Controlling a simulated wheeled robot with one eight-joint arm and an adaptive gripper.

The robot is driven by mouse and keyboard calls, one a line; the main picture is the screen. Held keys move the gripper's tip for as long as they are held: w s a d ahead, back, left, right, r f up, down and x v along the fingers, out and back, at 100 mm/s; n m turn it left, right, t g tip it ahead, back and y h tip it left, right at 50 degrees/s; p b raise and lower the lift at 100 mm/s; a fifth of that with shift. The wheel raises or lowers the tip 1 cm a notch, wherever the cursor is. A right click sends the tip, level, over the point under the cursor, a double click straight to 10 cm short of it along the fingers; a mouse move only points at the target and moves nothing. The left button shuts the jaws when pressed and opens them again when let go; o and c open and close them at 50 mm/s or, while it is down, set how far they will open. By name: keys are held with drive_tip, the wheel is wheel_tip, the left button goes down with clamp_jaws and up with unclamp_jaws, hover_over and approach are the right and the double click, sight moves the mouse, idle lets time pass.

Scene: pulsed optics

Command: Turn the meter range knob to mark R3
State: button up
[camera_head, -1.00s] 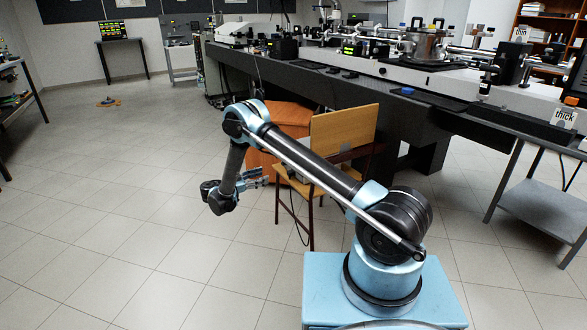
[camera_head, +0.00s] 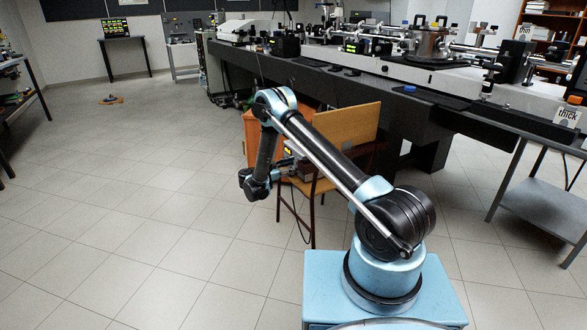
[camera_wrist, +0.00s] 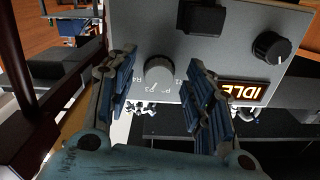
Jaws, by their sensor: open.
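The meter shows in the wrist view as a grey panel (camera_wrist: 228,55), with a round silver-grey knob (camera_wrist: 157,72). Small marks, seen upside down, lie around this knob; R4 can be read to its left, and the others are hard to read. My gripper (camera_wrist: 162,66) is open, its blue-padded fingers on either side of the knob in the picture. I cannot tell how near the fingertips are to the panel. In the head view my gripper (camera_head: 282,170) is at the chair, by a small box with a yellow display (camera_head: 288,151).
The panel also carries a black knob (camera_wrist: 271,46), a lit IDLE display (camera_wrist: 243,92) and a black block (camera_wrist: 202,16). A wooden chair (camera_head: 346,125) stands before the long optics bench (camera_head: 330,83), with an orange object behind it.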

drive_tip(key=shift+w+d, duration=0.25)
drive_tip(key=shift+d, duration=0.1)
drive_tip(key=c, duration=1.1)
drive_tip(key=shift+o, duration=0.2)
drive_tip(key=shift+n, duration=0.8)
